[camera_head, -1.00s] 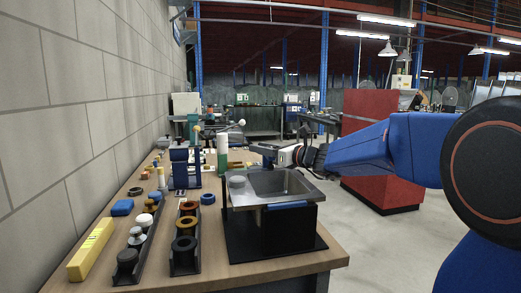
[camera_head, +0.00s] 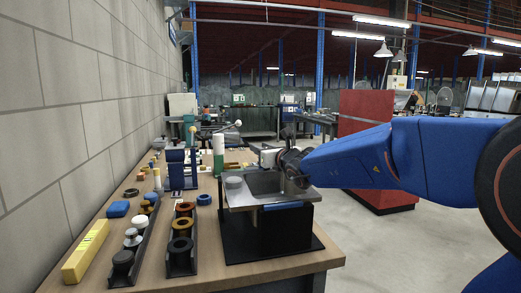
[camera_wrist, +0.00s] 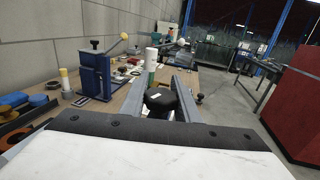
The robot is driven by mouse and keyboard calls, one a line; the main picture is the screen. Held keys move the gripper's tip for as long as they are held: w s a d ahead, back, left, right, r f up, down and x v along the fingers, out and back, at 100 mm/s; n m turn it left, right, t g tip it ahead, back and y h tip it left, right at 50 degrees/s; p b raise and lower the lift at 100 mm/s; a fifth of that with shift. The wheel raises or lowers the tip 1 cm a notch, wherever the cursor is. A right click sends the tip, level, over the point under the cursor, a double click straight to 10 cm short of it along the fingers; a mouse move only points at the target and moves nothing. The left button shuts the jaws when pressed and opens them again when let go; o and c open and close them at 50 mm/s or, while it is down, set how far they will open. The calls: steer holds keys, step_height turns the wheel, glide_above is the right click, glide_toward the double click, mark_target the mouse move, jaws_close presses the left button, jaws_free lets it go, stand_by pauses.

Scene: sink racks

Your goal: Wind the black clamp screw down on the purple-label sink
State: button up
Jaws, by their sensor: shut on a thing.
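The steel sink (camera_head: 240,201) sits on a black stand (camera_head: 283,236) near the bench's front right corner in the head view. The label on its front rim (camera_head: 283,206) looks blue rather than purple there. My gripper (camera_head: 262,153) reaches in from the right over the sink's far side. In the wrist view, the two grey fingers of my gripper (camera_wrist: 160,94) are shut on a dark, blocky thing, which looks like the black clamp screw's head (camera_wrist: 160,101). The screw's shaft and tip are hidden. The sink does not show in the wrist view.
A blue clamp device (camera_head: 182,168) and a white and green cylinder (camera_head: 218,150) stand left of the sink. Black trays (camera_head: 182,268) with rings and knobs, and a yellow bar (camera_head: 86,251), lie at the front left. A grey wall (camera_head: 80,110) bounds the left side.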

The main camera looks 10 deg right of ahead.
steer(key=shift+d+r+m+h, duration=0.15)
steer(key=shift+r+m+h, duration=0.1)
steer(key=shift+m+h, duration=0.25)
stand_by(0.3)
steer(key=o, duration=1.1)
steer(key=shift+c, duration=0.2)
steer(key=shift+f, duration=0.1)
steer(key=s+d, duration=0.3)
steer(key=s, duration=1.4)
steer(key=shift+d, duration=0.1)
